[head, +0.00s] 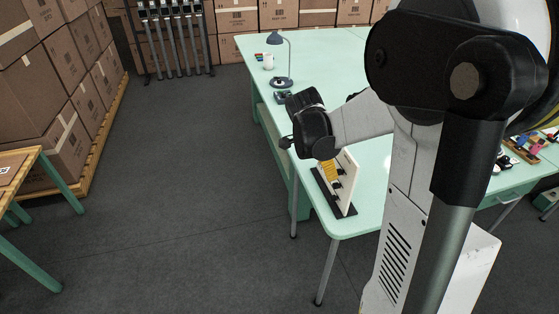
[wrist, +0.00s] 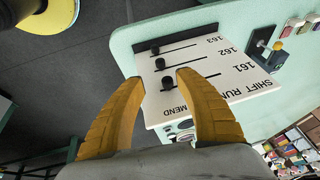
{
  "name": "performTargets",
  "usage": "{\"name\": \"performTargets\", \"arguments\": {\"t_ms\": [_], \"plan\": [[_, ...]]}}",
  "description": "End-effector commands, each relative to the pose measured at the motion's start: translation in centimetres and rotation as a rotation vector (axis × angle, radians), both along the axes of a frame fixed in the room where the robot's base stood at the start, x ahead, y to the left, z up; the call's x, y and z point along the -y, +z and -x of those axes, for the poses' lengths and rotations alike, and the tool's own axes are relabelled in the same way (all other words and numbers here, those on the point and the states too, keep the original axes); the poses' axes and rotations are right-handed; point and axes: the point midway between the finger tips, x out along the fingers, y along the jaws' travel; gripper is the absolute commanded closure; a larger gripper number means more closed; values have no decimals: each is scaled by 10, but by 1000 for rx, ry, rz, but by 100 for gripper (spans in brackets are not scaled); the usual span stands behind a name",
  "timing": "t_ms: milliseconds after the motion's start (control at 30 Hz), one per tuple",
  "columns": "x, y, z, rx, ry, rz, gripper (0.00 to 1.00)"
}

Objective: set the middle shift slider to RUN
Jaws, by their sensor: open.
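A white upright shift panel (head: 348,178) stands on a dark base near the table's corner in the head view. The 161 knob (wrist: 167,84) and 163 knob (wrist: 155,49) are also at that end. My gripper (wrist: 160,77) is open, its yellow fingers in front of the panel. The 161 knob appears between the fingertips; contact cannot be told.
The green table (head: 352,223) carries a desk lamp (head: 280,45) and a white mug (head: 269,61) toward the back. Open floor lies left of the table; stacked cartons (head: 60,90) stand farther left.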

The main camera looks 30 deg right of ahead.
Motion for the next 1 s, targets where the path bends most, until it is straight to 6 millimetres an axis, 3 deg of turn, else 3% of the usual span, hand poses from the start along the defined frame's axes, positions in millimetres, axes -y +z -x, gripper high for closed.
{"name": "performTargets", "arguments": {"t_ms": [167,600,800,1000], "plan": [[11,-16,-1,5,-51,4,59],[43,-90,-4,5,-46,4,59],[49,-102,-4,5,-45,5,59],[50,-103,-4,5,-44,5,59]]}}
